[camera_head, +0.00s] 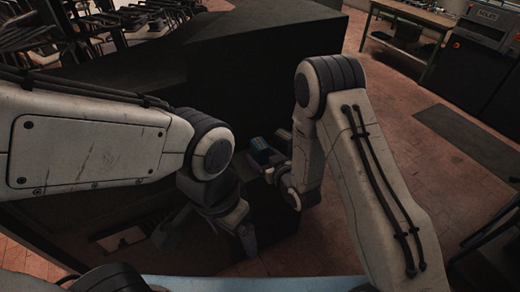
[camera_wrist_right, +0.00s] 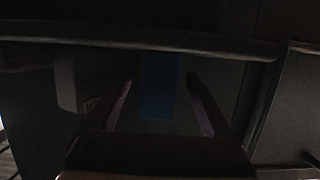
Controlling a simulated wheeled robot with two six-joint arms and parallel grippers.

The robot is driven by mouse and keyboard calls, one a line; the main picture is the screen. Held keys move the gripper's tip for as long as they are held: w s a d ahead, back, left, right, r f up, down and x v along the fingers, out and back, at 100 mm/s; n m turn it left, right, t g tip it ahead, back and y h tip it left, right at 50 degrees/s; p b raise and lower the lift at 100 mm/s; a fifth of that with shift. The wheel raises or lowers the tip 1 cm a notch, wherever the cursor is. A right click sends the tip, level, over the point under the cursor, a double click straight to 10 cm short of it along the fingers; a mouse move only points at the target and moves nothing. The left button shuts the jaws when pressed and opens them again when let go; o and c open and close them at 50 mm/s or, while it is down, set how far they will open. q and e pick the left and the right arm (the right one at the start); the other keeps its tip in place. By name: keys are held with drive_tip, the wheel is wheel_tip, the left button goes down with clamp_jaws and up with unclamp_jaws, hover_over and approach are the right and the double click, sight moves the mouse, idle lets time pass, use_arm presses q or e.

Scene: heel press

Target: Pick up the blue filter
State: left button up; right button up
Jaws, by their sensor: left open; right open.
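The blue filter (camera_wrist_right: 158,88) shows in the right wrist view as a dark blue upright block between the two finger pads of my right gripper (camera_wrist_right: 160,84). The fingers are open with a gap on each side of it. In the head view a small blue patch (camera_head: 262,147) shows beside my right wrist, probably the same filter, partly hidden. My left gripper (camera_head: 205,240) is open and empty, pointing down in the lower middle of the head view, apart from the filter.
A large dark machine housing (camera_head: 270,60) fills the middle behind my arms. In the right wrist view a dark bar (camera_wrist_right: 140,38) crosses above the filter and a pale box (camera_wrist_right: 68,85) stands left of it. A workbench (camera_head: 410,40) stands far right.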

drive_tip(key=shift+w+a+p, duration=0.15)
drive_tip(key=shift+w+p, duration=0.2)
drive_tip(key=p+x, duration=0.2)
drive_tip(key=x, duration=0.1)
drive_tip(key=shift+w, duration=0.1)
drive_tip(key=shift+w+a+f, duration=0.25)
drive_tip(key=shift+w+f, duration=0.05)
drive_tip(key=shift+w, duration=0.15)
clamp_jaws()
drive_tip(key=shift+r, duration=0.2)
